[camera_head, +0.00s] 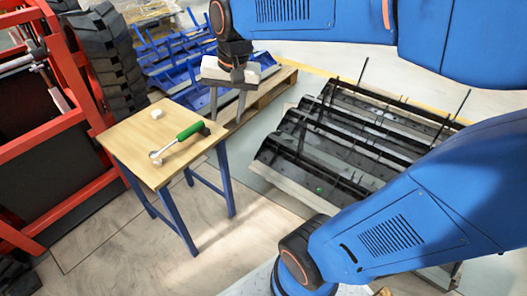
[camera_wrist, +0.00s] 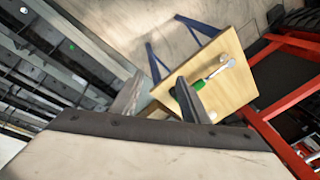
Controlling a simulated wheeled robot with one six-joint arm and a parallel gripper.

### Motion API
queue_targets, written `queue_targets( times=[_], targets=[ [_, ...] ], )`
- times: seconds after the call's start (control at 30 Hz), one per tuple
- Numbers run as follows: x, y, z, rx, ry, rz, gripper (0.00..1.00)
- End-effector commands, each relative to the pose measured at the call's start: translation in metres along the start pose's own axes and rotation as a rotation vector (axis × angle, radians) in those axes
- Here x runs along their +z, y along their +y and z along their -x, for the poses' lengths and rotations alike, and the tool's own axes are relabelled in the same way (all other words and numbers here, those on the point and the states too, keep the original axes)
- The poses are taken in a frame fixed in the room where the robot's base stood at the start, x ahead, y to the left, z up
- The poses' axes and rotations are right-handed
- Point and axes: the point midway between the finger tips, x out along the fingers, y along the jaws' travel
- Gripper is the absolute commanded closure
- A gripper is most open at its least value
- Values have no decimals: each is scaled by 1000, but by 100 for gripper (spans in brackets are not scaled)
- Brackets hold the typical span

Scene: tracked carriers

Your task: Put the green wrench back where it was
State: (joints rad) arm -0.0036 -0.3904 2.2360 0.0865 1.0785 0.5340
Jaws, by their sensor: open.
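The green wrench (camera_head: 183,138) has a green handle, a metal shaft and a ring head. It lies on the wooden top of a small table (camera_head: 139,133) with blue legs, its handle near the right edge. In the wrist view the wrench (camera_wrist: 210,77) is partly hidden behind one finger. My gripper (camera_head: 227,104) is open and empty, above and to the right of the table's far corner, apart from the wrench. Its fingers (camera_wrist: 160,97) point toward the table in the wrist view.
Two small pale objects lie on the table, one at the back (camera_head: 157,113) and one beside the wrench head (camera_head: 158,162). A red frame (camera_head: 40,150) stands close on the left. Black racks (camera_head: 330,150) on a pallet lie on the right. Blue racks (camera_head: 180,60) are behind. Floor in front is clear.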

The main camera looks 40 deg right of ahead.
Motion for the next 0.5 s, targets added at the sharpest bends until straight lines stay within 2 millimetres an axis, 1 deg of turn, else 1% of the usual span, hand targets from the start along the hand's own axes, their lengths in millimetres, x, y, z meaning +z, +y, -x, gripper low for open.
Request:
queue_targets(
  times=[0.03, 0.17, 0.3, 0.5],
  targets=[
    [12, 10, 2, -5, 20, 46, 59],
    [40, 34, 3, -7, 70, 184, 59],
    [69, 59, -2, -4, 124, 332, 59],
    [100, 86, -11, 9, 185, 501, 59]
  ],
)
